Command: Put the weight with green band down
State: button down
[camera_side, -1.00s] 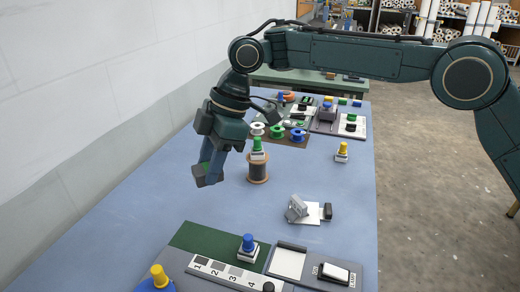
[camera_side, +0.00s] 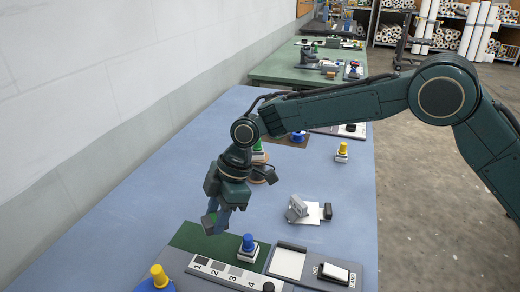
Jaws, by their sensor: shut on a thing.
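My gripper (camera_side: 217,222) points down over the near-left part of the blue table. It is shut on the weight with green band (camera_side: 211,218), a small dark grey piece with a green patch showing between the fingers. The fingers hide most of the weight. It appears just above the back edge of the dark green mat (camera_side: 192,236); I cannot tell whether it touches it.
A blue-knobbed stamp (camera_side: 248,249) stands on the mat's right, by a numbered strip (camera_side: 230,271). A yellow-knobbed piece (camera_side: 159,276) is at the near left. A grey clamp-like device (camera_side: 298,207) sits to the right. The table's left side (camera_side: 130,215) is clear.

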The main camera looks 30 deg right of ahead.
aim_at(221, 245)
jog(key=shift+f, duration=0.95)
jog(key=shift+f, duration=2.15)
jog(key=shift+f, duration=0.1)
jog(key=c, duration=1)
grip_release()
jog(key=shift+f, duration=0.1)
jog(key=shift+o, duration=0.2)
jog(key=v, duration=1.2)
